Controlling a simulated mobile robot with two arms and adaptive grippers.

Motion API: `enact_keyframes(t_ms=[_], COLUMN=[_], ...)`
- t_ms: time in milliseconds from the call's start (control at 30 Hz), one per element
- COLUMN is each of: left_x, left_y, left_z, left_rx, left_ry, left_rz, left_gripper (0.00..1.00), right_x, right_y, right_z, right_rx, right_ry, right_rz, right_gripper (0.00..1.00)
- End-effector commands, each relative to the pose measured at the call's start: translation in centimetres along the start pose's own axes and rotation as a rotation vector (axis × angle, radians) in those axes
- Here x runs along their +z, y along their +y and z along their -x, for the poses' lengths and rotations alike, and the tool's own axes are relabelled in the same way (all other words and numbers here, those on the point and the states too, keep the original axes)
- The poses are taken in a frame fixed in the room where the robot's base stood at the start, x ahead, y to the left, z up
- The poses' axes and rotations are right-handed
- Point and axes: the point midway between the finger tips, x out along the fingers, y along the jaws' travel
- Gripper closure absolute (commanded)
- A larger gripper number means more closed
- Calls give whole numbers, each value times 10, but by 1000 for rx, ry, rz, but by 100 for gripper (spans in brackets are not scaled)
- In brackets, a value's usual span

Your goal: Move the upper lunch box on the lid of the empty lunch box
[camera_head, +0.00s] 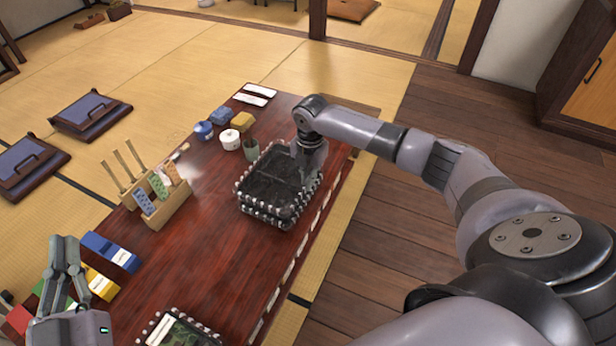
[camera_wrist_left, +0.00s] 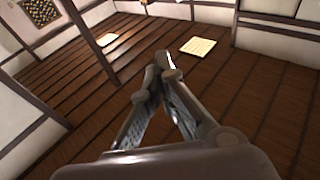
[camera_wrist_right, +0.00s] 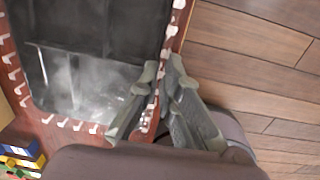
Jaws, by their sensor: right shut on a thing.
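A stack of dark lunch boxes with white-dotted rims stands on the red-brown table; the upper lunch box (camera_head: 268,182) is open and looks empty inside. Its dark interior also shows in the right wrist view (camera_wrist_right: 85,60). My right gripper (camera_head: 308,172) is shut on this box's right side wall, with its fingers (camera_wrist_right: 165,75) astride the rim. Another lunch box (camera_head: 178,331) with green contents is partly cut off at the bottom edge. My left gripper (camera_head: 65,250) is shut and empty, above the table's near left end; its fingertips meet in the left wrist view (camera_wrist_left: 162,65).
A wooden holder (camera_head: 165,203) with packets and sticks stands left of the stack. Blue and yellow boxes (camera_head: 110,250) lie near my left gripper. A green cup (camera_head: 251,150), a white pot (camera_head: 230,139) and small containers stand behind. Bare table (camera_head: 215,260) lies between the stack and the near lunch box.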

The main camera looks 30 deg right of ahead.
Motion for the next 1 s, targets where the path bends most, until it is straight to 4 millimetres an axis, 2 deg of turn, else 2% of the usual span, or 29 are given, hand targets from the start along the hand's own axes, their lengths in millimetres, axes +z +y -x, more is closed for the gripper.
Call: enact_keyframes(t_ms=[1000], left_x=[17], left_y=[-2], left_z=[2], left_rx=[-5], left_ry=[-103], left_rz=[-2], left_gripper=[100], right_x=[0], right_y=[0], right_z=[-2], right_rx=[0], right_ry=[0], right_rz=[0], right_gripper=[100])
